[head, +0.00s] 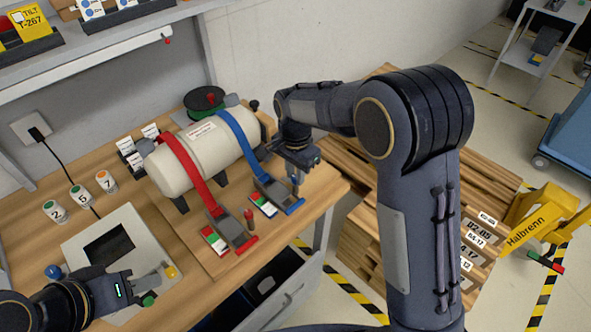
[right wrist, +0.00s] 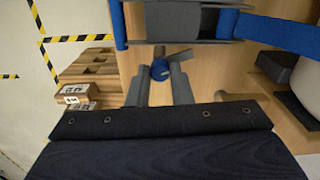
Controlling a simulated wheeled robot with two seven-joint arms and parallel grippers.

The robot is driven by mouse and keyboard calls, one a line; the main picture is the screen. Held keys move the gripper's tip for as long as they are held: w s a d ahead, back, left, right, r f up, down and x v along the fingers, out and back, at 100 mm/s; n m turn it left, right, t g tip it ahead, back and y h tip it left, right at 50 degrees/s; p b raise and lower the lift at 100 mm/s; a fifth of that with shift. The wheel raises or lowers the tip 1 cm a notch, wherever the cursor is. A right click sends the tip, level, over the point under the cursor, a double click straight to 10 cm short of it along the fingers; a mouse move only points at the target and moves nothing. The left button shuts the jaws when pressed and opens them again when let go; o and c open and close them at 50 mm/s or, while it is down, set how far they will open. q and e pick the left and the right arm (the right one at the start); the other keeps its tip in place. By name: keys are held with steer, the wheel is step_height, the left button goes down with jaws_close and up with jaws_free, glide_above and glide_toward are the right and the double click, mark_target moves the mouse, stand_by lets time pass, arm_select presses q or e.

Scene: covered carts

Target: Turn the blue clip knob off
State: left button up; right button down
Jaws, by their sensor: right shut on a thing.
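The blue strap (head: 240,140) runs over the white tank (head: 178,158) down to a grey clip (head: 270,190) with a blue end at the bench's right side. A green, white and red card (head: 262,204) lies beside the clip. My right gripper (head: 296,182) points down at this clip. In the right wrist view, the blue knob (right wrist: 160,70) sits between the two grey fingertips (right wrist: 162,80), and the gripper is shut on it. In the head view the fingers and arm mostly hide the knob. My left gripper (head: 158,284) is open at lower left, over the panel's edge.
A red strap (head: 185,165) leads to a second clip (head: 228,224) with a red knob (head: 249,219), left of the blue one. Stacked wooden pallets (head: 350,225) stand beyond the bench's right edge.

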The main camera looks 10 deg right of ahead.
mark_target(295, 177)
steer(key=shift+m, duration=1.1)
steer(key=c, duration=1.3)
jaws_free()
step_height(295, 177, up, 8)
steer(key=shift+f, duration=0.1)
